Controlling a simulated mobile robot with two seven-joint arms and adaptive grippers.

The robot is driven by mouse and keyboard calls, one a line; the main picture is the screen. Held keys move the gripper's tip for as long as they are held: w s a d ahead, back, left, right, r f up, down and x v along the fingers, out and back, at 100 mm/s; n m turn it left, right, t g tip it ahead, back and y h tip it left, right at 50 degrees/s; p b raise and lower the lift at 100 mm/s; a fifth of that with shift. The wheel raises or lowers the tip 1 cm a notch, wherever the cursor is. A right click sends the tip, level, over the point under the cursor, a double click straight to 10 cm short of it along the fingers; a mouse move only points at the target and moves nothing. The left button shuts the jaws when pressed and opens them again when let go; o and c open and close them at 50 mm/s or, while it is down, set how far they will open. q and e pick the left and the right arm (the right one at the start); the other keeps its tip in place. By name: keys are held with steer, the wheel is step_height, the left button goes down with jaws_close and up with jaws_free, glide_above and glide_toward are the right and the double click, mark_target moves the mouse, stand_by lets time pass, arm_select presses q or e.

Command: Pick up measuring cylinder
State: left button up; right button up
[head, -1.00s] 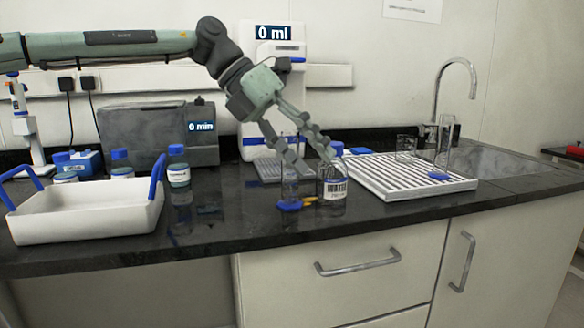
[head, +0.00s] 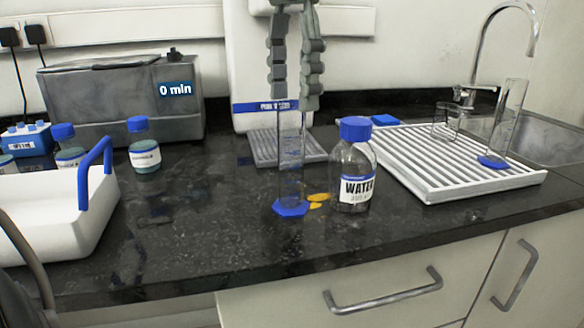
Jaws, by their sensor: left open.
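A clear measuring cylinder (head: 290,165) with a blue hexagonal foot stands upright on the dark worktop in the head view, left of the water bottle. My left gripper (head: 294,98) comes down from the top of the picture with its two grey fingers pointing down and spread apart. The fingers are around the top of the cylinder in the picture; I cannot tell whether they touch it. A second tall cylinder (head: 508,118) with a blue foot stands on the white draining rack at the right. My right gripper is not in view.
A water bottle (head: 354,170) with a blue cap stands close to the cylinder's right, with small yellow pieces (head: 318,198) between them. A white tray (head: 60,225) with blue handles is at the left. The draining rack (head: 440,165) holds a beaker (head: 446,122).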

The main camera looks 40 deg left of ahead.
mark_target(291, 133)
arm_select(q)
step_height(291, 133, down, 7)
steer(key=shift+s+a+r, duration=0.1)
steer(key=shift+s+r, duration=0.05)
jaws_close()
stand_by(0.5)
